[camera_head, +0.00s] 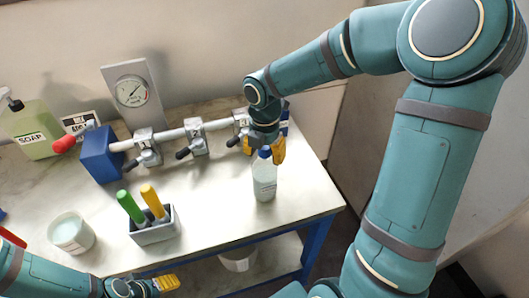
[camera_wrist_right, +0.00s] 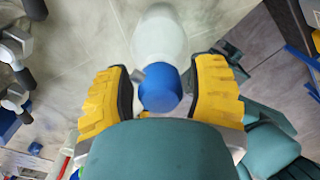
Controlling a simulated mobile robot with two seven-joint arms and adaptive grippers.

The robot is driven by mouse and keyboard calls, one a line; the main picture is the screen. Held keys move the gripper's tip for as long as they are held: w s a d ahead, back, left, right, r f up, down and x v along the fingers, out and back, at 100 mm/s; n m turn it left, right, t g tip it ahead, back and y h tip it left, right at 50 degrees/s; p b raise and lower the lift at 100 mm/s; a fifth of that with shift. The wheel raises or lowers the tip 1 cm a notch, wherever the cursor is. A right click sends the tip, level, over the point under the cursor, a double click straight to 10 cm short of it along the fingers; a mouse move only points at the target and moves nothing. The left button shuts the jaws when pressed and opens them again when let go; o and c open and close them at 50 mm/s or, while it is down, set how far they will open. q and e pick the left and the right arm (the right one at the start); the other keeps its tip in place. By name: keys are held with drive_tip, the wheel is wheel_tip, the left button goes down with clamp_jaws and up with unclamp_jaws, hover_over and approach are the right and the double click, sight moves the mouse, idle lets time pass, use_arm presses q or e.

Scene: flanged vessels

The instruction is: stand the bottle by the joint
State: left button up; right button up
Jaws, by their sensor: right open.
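A clear bottle (camera_head: 264,184) with a blue cap (camera_wrist_right: 160,90) stands upright on the bench near its right end. My right gripper (camera_head: 264,149) is over the bottle's top. In the right wrist view its yellow fingers (camera_wrist_right: 162,92) are open on both sides of the cap, with gaps visible. A pale horizontal pipe (camera_head: 172,134) carries clamped joints: a left one (camera_head: 146,145), a middle one (camera_head: 196,137) and a right one (camera_head: 241,122), partly behind my right gripper. My left gripper (camera_head: 160,284) is low at the front edge; its opening is unclear.
A grey holder (camera_head: 155,232) with green and yellow handles and a white tub (camera_head: 71,233) stand at the front left. A blue block (camera_head: 101,155), gauge panel (camera_head: 134,95) and soap bottle (camera_head: 30,130) are behind. The bench top (camera_head: 222,185) is clear between holder and bottle.

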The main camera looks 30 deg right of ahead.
wheel_tip(320, 180, up, 12)
drive_tip(key=shift+f+p, duration=0.1)
drive_tip(key=shift+p, duration=1.05)
